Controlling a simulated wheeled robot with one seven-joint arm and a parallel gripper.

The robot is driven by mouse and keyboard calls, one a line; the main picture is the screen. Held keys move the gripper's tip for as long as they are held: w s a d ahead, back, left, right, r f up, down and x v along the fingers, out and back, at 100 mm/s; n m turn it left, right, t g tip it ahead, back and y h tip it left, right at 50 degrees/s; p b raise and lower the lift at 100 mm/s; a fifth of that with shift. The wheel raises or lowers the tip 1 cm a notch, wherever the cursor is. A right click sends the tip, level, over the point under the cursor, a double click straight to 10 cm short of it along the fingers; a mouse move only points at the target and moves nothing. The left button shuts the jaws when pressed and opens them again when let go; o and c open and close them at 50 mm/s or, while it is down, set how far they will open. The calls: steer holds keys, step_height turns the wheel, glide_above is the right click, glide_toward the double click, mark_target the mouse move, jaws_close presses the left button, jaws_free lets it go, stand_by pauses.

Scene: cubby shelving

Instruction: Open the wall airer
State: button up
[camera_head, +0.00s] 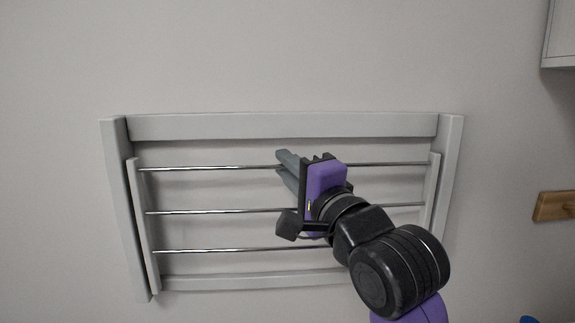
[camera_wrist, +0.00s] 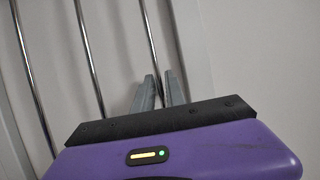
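In the wrist view the gripper's fingers (camera_wrist: 160,80) are a small gap apart, and a metal rail (camera_wrist: 150,40) runs down towards that gap. Contact with the rail cannot be made out. My arm hides the lower right of the rack.
A wooden wall rail (camera_head: 555,206) is at the right edge. A pale cabinet (camera_head: 560,35) hangs at the top right. A small blue thing (camera_head: 529,320) shows at the bottom right. The wall left of and above the airer is clear.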

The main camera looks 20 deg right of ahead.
jaws_close()
stand_by(1.4)
